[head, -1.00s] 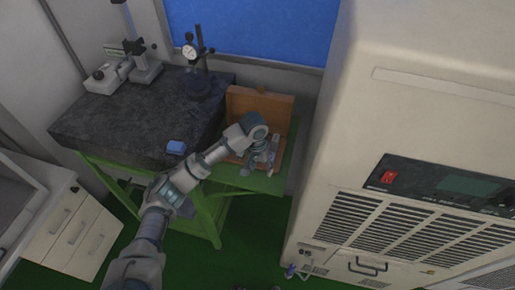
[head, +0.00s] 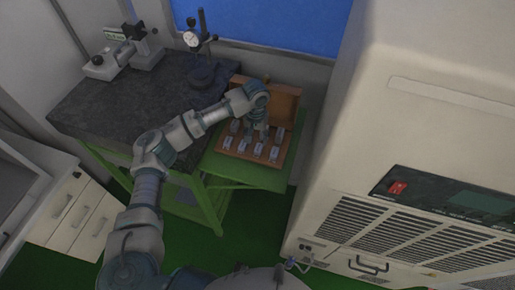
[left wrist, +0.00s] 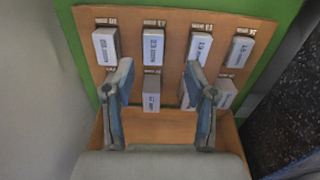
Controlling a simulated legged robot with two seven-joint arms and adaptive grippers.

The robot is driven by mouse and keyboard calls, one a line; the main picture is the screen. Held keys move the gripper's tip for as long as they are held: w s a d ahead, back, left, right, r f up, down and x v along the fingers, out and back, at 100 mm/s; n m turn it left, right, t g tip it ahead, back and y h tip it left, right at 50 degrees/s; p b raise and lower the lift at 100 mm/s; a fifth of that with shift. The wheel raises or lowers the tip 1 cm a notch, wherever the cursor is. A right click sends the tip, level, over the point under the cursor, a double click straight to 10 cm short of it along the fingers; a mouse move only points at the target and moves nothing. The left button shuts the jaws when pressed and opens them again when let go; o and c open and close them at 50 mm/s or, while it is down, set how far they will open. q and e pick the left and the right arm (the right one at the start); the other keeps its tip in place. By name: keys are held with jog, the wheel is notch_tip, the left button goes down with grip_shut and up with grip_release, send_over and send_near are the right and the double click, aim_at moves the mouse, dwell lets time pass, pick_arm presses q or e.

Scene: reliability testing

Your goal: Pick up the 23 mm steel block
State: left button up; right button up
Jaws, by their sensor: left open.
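Several grey steel blocks with white labelled faces stand in two rows in an open wooden case, whose rim shows in the head view (head: 236,155) and whose board shows in the left wrist view (left wrist: 128,78). The labels are too blurred to tell surely which block is 23 mm. My left gripper (head: 256,136) is over the case, pointing down. In the left wrist view its fingers (left wrist: 160,80) are spread, with one inner-row block (left wrist: 151,94) seen between them and an outer-row block (left wrist: 152,48) beyond. Nothing is held. My right gripper is not in view.
The case sits on a green shelf (head: 225,168) beside a dark granite plate (head: 105,105). A dial gauge stand (head: 200,68) stands on the plate. The case's raised lid (head: 285,100) is behind the gripper. A large white cabinet (head: 400,130) stands to the right.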

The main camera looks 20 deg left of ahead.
aim_at(258, 149)
pick_arm(q)
jog(key=shift+s+d+f, duration=0.15)
jog(key=shift+d+f, duration=0.1)
jog(key=shift+f, duration=0.25)
jog(key=f, duration=0.4)
jog(key=shift+s+d+f, duration=0.15)
jog(key=shift+d+f, duration=0.1)
jog(key=shift+f, duration=0.15)
jog(key=shift+a, duration=0.15)
jog(key=c, duration=0.4)
grip_shut()
